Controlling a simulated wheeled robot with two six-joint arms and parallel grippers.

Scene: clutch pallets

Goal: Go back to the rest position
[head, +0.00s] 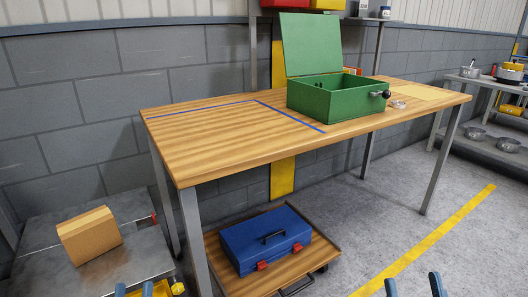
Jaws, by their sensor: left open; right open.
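My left gripper (134,291) shows only its blue fingertips at the bottom edge, apart, beside a partly cut-off yellow thing (160,289). My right gripper (414,287) is open at the bottom edge, its two blue fingertips wide apart over the grey floor, with nothing seen between them. Both are low in the picture, in front of and away from the wooden table (210,150). A green metal box (335,98) stands on the table with its lid (310,45) raised. A dark knob or lever (384,94) is on its right side.
Blue tape marks the table's left part. A blue toolbox (264,241) sits on a low wooden trolley (238,286).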

